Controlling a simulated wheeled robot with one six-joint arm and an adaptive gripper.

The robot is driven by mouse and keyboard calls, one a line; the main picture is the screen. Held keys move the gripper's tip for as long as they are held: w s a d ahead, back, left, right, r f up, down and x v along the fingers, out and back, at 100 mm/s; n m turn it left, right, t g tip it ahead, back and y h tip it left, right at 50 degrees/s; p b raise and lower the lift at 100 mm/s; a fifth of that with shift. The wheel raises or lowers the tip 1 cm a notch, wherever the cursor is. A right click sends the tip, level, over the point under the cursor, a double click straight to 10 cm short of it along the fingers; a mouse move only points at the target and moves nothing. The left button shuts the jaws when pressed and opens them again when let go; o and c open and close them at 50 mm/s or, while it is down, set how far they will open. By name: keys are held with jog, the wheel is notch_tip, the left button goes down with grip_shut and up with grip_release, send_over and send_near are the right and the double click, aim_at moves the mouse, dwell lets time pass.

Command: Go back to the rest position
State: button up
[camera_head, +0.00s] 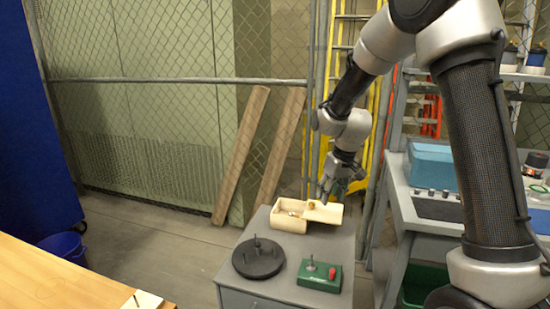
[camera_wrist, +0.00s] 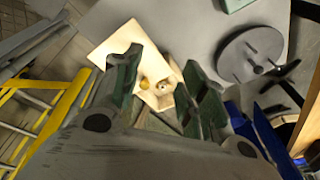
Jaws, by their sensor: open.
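My gripper (camera_head: 338,186) is above the right part of a pale wooden box on the small grey cabinet. In the wrist view my gripper (camera_wrist: 160,75) has its two green-padded fingers spread apart with nothing held between them. The wooden box (camera_head: 289,224) has its lid (camera_head: 325,212) set off to the right, so part of the inside shows. A small yellow-gold item shows at the box, between the fingers in the wrist view. My arm reaches down from the upper right. Whether the fingertips touch the box cannot be told.
The grey cabinet (camera_head: 285,292) also holds a round black pegged base (camera_head: 258,262) and a green box with a red button (camera_head: 320,275). A workbench with a blue bin (camera_head: 432,166) stands right. A wooden table (camera_head: 40,280) is left. A yellow ladder and mesh fence stand behind.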

jog(key=s+d+r+m, duration=0.1)
jog(key=s+d+r, duration=0.3)
jog(key=s, duration=0.6)
jog(key=s+d+r+m+t+h, duration=0.1)
jog(key=s+d+r, duration=0.3)
jog(key=s+r, duration=0.3)
jog(key=s+d+r+m+t, duration=0.1)
jog(key=s+d+r, duration=0.2)
jog(key=s, duration=1.1)
notch_tip(320, 180, up, 4)
jog(key=shift+s+d+f, duration=0.15)
jog(key=shift+d+f, duration=0.05)
jog(key=shift+d, duration=0.2)
